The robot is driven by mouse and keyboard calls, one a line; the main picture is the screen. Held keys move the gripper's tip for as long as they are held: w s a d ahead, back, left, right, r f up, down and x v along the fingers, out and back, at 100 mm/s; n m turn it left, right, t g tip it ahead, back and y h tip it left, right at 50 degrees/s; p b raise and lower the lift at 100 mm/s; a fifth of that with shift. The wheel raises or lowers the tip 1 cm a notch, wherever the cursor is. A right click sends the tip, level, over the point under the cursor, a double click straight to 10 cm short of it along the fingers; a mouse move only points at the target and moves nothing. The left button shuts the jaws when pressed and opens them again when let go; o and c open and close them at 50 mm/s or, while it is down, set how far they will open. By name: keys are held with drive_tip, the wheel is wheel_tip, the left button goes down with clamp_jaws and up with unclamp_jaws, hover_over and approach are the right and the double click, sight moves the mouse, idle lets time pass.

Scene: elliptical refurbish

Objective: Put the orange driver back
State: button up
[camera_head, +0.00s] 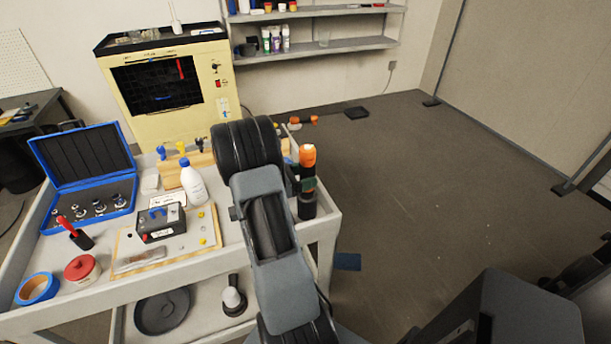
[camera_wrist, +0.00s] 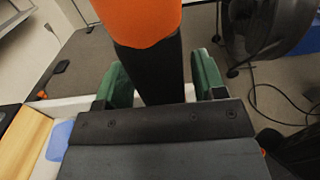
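The orange driver (camera_head: 308,155) has an orange upper part and a dark lower body. It is upright at the right edge of the cart. In the wrist view its orange part (camera_wrist: 140,18) is at the top, and its dark body (camera_wrist: 155,70) runs down between the fingers. My gripper (camera_wrist: 160,75) has green finger pads on either side of the dark body. A narrow gap shows beside the right finger; the left one is close to the body. A dark cylinder (camera_head: 306,207) shows below the pads; its join to the driver is hidden.
The white cart (camera_head: 215,252) holds an open blue case (camera_head: 85,160), a white bottle (camera_head: 193,182), a black box (camera_head: 160,222) and a wooden block (camera_head: 172,170). Another orange-tipped item (camera_head: 300,120) is at the cart's back right.

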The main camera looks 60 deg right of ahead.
drive_tip(key=shift+o, duration=0.8)
drive_tip(key=b+v, duration=0.2)
drive_tip(key=v, duration=1.1)
drive_tip(key=shift+w+a, duration=0.3)
